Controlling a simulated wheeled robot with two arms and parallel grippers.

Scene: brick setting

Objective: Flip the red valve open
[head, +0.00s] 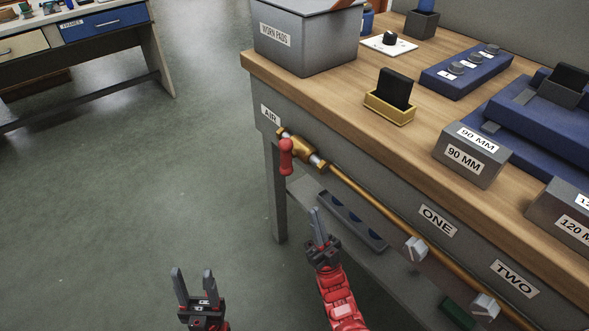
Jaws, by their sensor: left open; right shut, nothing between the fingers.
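The red valve handle (286,156) hangs down from a brass valve body (302,147) on the bench's front, under the "AIR" label. The handle stands across the line of the brass pipe (375,205) that runs right along the bench front. My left gripper (193,283) is open and empty over the floor, below and left of the valve. My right gripper (317,224) is shut and empty, pointing up, below and slightly right of the valve and apart from it.
White-grey fittings (415,248) sit on the pipe near the "ONE" and "TWO" labels. The wooden bench top (350,85) holds a "WORN PADS" box (305,45) and several blocks. Floor at left is clear.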

